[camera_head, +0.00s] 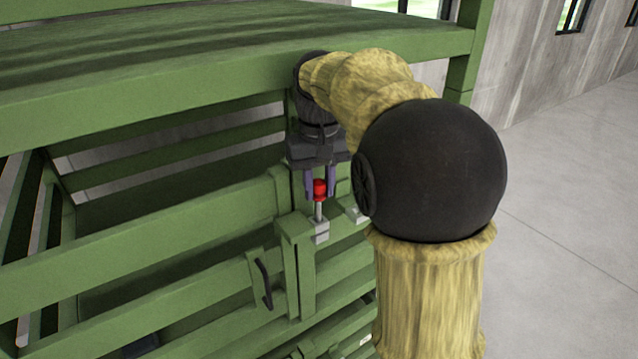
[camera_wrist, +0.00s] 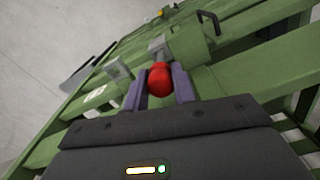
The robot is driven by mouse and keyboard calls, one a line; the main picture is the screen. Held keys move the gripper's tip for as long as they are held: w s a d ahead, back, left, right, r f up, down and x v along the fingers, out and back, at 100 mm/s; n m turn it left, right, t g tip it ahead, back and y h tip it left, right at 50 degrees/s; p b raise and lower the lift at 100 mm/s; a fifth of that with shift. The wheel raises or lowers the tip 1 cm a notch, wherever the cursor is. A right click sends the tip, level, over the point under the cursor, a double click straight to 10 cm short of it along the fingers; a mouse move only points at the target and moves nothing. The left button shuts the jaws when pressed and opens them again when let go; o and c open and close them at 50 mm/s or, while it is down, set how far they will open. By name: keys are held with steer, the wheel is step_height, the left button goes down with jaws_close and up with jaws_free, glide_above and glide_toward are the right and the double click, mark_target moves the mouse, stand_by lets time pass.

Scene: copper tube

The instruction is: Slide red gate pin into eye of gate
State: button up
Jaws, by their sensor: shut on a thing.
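The red gate pin has a round red knob (camera_head: 319,186) and a thin grey metal shaft (camera_head: 318,211). My gripper (camera_head: 319,192) points down and its two purple fingers are shut on the knob. The pin hangs about upright. Below it is a grey metal eye block (camera_head: 321,231) on the green gate post. The shaft's lower end meets the top of this block in the picture; I cannot tell whether it is inside the hole.
A second grey metal block (camera_head: 357,213) is partly hidden by my arm; two blocks show in the wrist view, one at the left (camera_wrist: 118,69). A black handle (camera_head: 263,283) is on the gate. A green beam (camera_head: 230,80) runs above. Open floor (camera_head: 570,200) lies right.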

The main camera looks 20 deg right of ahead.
mark_target(319, 222)
steer(key=shift+f, duration=0.25)
steer(key=shift+s+f+b, duration=0.1)
steer(key=shift+f+b, duration=0.1)
steer(key=shift+b, duration=0.1)
steer(key=shift+f, duration=0.3)
steer(key=shift+f+b, duration=1.6)
steer(key=shift+f, duration=0.55)
steer(key=o, duration=1.1)
steer(key=shift+r, duration=0.1)
steer(key=shift+r, duration=0.35)
step_height(319, 222, up, 17)
steer(key=shift+d+f+p, duration=0.1)
steer(key=shift+f+p, duration=0.05)
steer(key=shift+p, duration=0.15)
